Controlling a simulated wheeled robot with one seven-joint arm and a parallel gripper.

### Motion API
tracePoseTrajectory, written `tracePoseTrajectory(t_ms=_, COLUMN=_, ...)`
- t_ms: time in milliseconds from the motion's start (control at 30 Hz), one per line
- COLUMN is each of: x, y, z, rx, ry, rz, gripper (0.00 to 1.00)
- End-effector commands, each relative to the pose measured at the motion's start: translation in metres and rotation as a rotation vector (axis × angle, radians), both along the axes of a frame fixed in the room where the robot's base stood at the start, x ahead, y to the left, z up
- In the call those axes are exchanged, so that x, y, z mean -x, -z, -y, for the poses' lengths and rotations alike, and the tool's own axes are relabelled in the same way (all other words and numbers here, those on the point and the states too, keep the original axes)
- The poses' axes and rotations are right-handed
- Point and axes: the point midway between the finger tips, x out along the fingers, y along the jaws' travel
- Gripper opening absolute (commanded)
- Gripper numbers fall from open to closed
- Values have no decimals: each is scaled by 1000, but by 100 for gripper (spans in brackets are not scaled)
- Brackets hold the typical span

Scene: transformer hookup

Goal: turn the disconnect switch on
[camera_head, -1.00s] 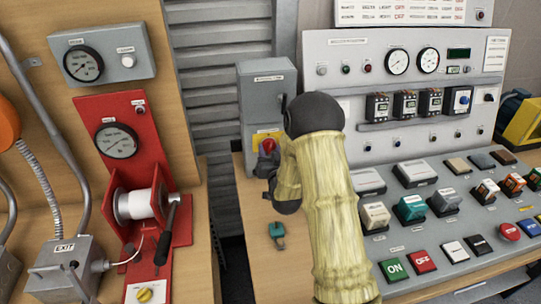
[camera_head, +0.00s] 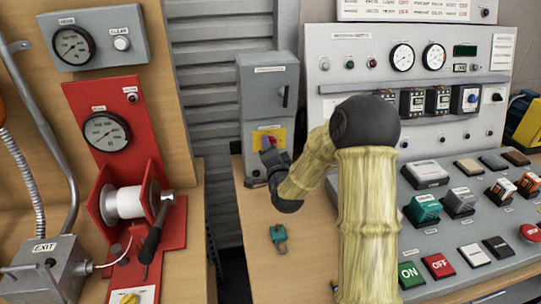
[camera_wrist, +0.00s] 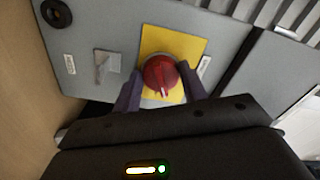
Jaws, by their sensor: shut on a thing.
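The disconnect switch is a red rotary knob (camera_wrist: 160,75) on a yellow plate (camera_wrist: 187,49), on the front of a grey box (camera_head: 266,92). In the wrist view my gripper (camera_wrist: 160,92) has its two dark fingers on either side of the knob, shut on it. A white mark on the knob points toward the lower edge of the wrist picture. In the head view my gripper (camera_head: 270,158) is at the yellow plate (camera_head: 256,136), and it and my arm hide most of the knob.
A teal padlock-like item (camera_head: 278,236) lies on the wooden table below the box. A sloped grey console (camera_head: 450,225) with many buttons stands to the right. A red winch stand (camera_head: 112,150) is to the left. A dark handle (camera_head: 285,97) is on the box.

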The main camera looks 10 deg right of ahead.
Motion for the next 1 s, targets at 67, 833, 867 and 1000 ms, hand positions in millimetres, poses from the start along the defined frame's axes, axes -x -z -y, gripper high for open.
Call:
tracePoseTrajectory(t_ms=67, x=0, y=3, z=1, rx=-72, ry=2, rz=0, gripper=20)
tracePoseTrajectory(t_ms=833, x=0, y=-1, z=1, rx=-465, ry=3, rz=-2, gripper=20)
tracePoseTrajectory(t_ms=867, x=0, y=-1, z=1, rx=-466, ry=3, rz=-2, gripper=20)
tracePoseTrajectory(t_ms=1000, x=0, y=-1, z=1, rx=-467, ry=3, rz=-2, gripper=20)
